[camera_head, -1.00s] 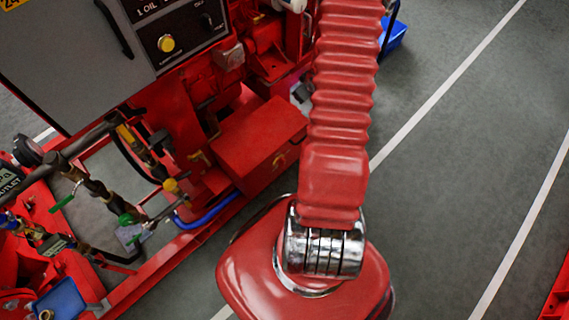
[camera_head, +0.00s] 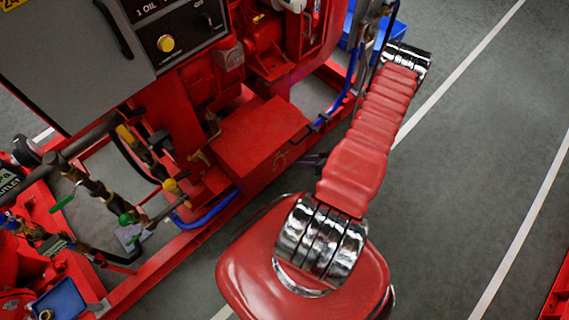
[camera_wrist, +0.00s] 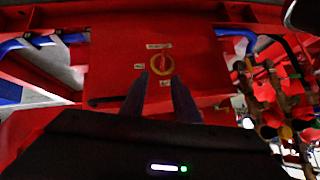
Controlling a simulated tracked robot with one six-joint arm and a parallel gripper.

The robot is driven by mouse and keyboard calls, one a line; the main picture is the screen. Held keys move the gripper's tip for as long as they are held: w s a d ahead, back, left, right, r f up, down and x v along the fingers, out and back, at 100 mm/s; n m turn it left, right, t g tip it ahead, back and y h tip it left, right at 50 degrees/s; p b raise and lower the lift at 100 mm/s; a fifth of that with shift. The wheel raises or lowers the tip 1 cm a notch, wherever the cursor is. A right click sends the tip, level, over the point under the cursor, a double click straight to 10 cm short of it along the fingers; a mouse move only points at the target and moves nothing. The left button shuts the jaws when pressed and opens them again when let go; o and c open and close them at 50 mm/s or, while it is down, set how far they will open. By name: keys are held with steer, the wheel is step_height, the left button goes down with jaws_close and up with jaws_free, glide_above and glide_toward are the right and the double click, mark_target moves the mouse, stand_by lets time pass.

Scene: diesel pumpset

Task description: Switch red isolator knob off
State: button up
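The red isolator knob (camera_wrist: 161,64) sits in a yellow ring on a red panel, with small white labels around it, in the wrist view. My gripper (camera_wrist: 161,77) has two dark fingers apart with empty space between them. The knob shows just beyond the fingertips, between them in the picture; I see no contact. In the head view the red box (camera_head: 255,138) stands low beside the machine, and a faint yellow mark shows on its front. My gripper is mostly hidden there behind my red arm.
A grey control panel (camera_head: 75,50) with a yellow button is above left in the head view. Brass valves and pipes (camera_wrist: 265,95) stand at the right in the wrist view. A blue hose (camera_head: 205,210) runs along the frame. Floor at the right is clear.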

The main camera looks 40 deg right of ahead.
mark_target(282, 163)
steer(key=shift+s+a+f, duration=0.2)
steer(key=shift+a+f, duration=0.05)
steer(key=shift+a, duration=0.15)
steer(key=x, duration=1.4)
steer(key=shift+r, duration=0.15)
steer(key=shift+c, duration=0.7)
jaws_close()
